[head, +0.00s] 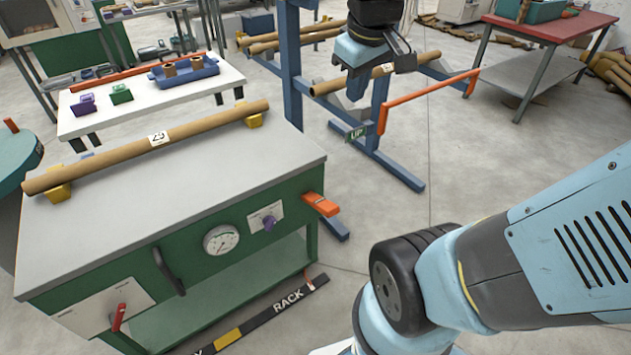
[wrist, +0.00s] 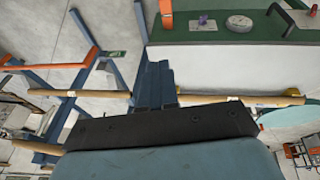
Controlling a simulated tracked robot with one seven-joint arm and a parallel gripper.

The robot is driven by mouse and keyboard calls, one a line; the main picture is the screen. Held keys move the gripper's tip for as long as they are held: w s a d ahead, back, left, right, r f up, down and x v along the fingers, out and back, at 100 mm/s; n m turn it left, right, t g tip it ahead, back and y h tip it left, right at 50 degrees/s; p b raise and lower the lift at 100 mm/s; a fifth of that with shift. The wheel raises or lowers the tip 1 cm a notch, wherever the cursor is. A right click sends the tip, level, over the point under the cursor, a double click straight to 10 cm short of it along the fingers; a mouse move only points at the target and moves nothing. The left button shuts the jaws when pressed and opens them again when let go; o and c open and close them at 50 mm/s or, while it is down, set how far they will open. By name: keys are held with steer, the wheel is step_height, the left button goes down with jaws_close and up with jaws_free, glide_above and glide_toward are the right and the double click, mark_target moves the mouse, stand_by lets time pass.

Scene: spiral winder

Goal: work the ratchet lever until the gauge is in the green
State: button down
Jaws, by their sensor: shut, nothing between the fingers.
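The round white gauge (head: 221,239) is on the green front of the cabinet (head: 163,205). Its needle is too small to read against any green band. An orange lever (head: 320,204) sticks out at the cabinet's right end, angled slightly down; I cannot tell for certain that it is the ratchet lever. Both also show at the top of the wrist view, the gauge (wrist: 239,22) and the orange lever (wrist: 167,12). My gripper (head: 357,88) is shut and empty. It hangs in the air near the blue rack, above and to the right of the lever, touching neither lever nor gauge.
A blue rack (head: 291,70) stands behind the cabinet, bearing cardboard tubes and a long orange bar (head: 430,97) near a green UP tag (head: 356,134). A labelled tube (head: 158,140) lies on the cabinet top. A purple knob (head: 269,222) is beside the gauge.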

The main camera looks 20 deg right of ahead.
steer(key=w+f+n+g, duration=0.2)
steer(key=w+f+n, duration=0.3)
steer(key=w, duration=0.2)
steer(key=n+g, duration=0.2)
steer(key=n, duration=0.2)
glide_above(328, 207)
step_height(328, 207, down, 8)
steer(key=w+a+f+n+g, duration=0.1)
steer(key=w+f+n, duration=0.2)
steer(key=f, duration=0.5)
steer(key=w+f+n+g, duration=0.2)
steer(key=f+n, duration=0.3)
steer(key=f, duration=0.2)
steer(key=shift+w+a+f+h, duration=0.35)
steer(key=shift+w+f+h, duration=0.05)
steer(key=x, duration=1.4)
steer(key=shift+s+r, duration=0.1)
steer(key=shift+s, duration=0.15)
